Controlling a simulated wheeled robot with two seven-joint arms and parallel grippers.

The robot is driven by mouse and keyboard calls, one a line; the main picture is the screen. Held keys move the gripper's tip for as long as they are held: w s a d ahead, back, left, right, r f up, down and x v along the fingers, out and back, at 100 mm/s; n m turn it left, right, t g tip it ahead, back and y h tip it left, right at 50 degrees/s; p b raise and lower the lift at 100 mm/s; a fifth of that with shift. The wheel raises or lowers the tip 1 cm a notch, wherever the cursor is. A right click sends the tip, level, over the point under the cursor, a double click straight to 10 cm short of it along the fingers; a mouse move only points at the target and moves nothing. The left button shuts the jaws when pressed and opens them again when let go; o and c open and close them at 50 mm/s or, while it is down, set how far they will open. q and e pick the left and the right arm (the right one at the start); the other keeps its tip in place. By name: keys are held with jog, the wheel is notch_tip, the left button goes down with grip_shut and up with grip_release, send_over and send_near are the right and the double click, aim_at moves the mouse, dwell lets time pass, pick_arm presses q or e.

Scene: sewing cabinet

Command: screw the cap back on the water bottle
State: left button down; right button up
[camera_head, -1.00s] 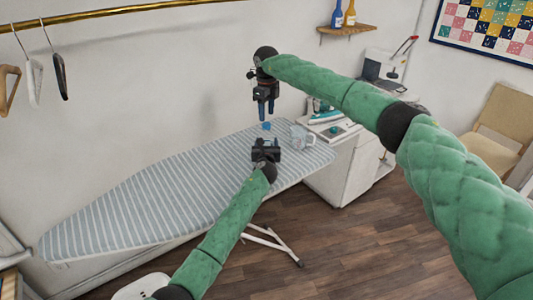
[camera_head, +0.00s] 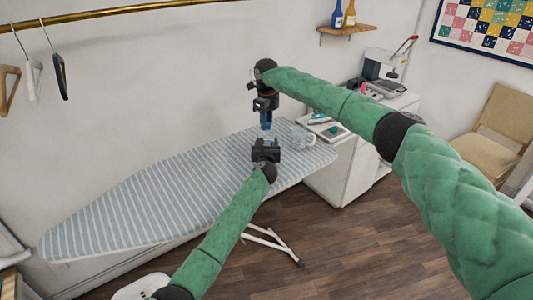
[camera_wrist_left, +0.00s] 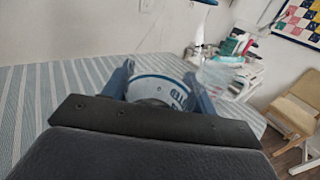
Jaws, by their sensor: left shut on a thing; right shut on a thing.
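My left gripper (camera_head: 266,152) is shut on the water bottle, over the ironing board. In the left wrist view the bottle (camera_wrist_left: 158,88) shows a white and blue band with lettering between the two fingers. In the head view the bottle is mostly hidden by that gripper. My right gripper (camera_head: 267,126) points straight down just above the left one, its blue fingers shut on the cap. The cap is too small and too covered to make out clearly, and I cannot tell whether it touches the bottle's neck.
The striped ironing board (camera_head: 150,195) is broad and clear on its left. A clear jug (camera_head: 301,138) stands close right of the grippers. A white cabinet (camera_head: 345,175) with an iron (camera_head: 318,118) stands at the right. A wooden chair (camera_head: 495,145) is further right.

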jog(key=o, duration=1.2)
jog(key=shift+c, duration=0.2)
jog(key=shift+r, duration=0.15)
notch_tip(320, 180, up, 12)
pick_arm(q)
jog(key=shift+c, duration=1.9)
grip_release()
pick_arm(e)
jog(key=shift+w, duration=0.1)
